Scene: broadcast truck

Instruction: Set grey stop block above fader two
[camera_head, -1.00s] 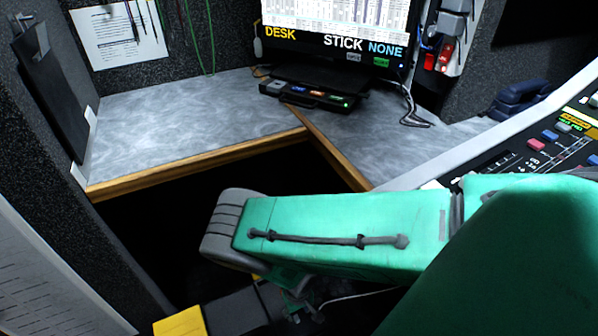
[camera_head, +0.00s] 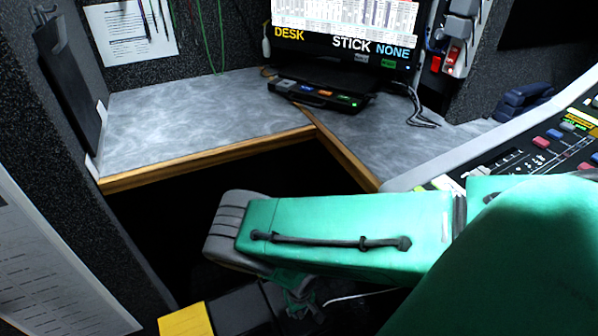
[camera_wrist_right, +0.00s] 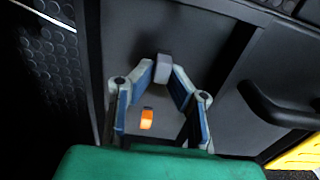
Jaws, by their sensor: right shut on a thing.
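In the right wrist view my right gripper (camera_wrist_right: 162,75) is shut on a small grey block (camera_wrist_right: 162,68), held between its blue-padded fingertips. The block is in front of a dark grey panel, away from the console. In the head view my green right arm crosses the lower right, and the gripper's fingers and the block cannot be made out. The console (camera_head: 545,150) is at the right edge with coloured buttons. My arm hides its lower part, so fader two cannot be picked out. My left gripper is not in view.
A grey desk (camera_head: 200,115) with a wooden edge lies behind a dark gap. A monitor (camera_head: 345,30) and a black button box (camera_head: 320,95) stand on it. The wrist view shows a black handle (camera_wrist_right: 270,108) on the right.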

